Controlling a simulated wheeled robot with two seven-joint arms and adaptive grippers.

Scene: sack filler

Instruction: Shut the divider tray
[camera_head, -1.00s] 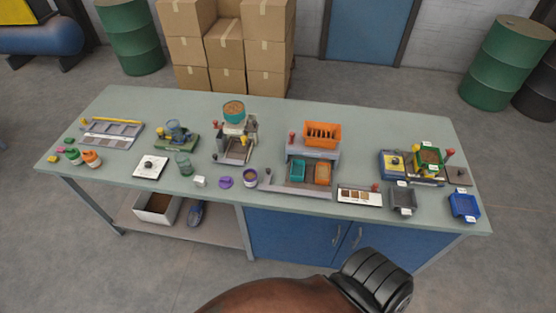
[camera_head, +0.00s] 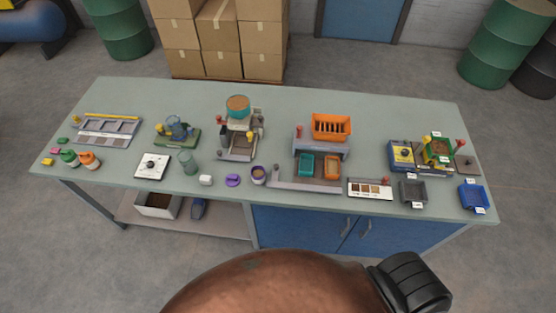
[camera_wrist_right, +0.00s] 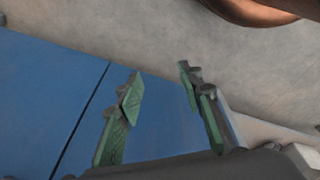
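A grey station stands right of the table's middle, with an orange slotted bin (camera_head: 331,127) at its back. In front, a low grey tray (camera_head: 280,184) holds a teal bin (camera_head: 306,165) and an orange bin (camera_head: 332,167) side by side. This looks like the divider tray, sticking out toward the table's front edge, but I cannot tell for sure. My right gripper (camera_wrist_right: 160,78) shows in the right wrist view, its two green-padded fingers apart and empty. It is in front of blue cabinet doors, away from the tabletop items. My left gripper is out of view.
A white card with brown samples (camera_head: 370,188), a grey bin (camera_head: 412,193) and a blue bin (camera_head: 473,196) stand right of the tray. A purple lid (camera_head: 233,180) and purple cup (camera_head: 258,175) stand to its left. Blue cabinet doors (camera_head: 340,228) lie below the table edge.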

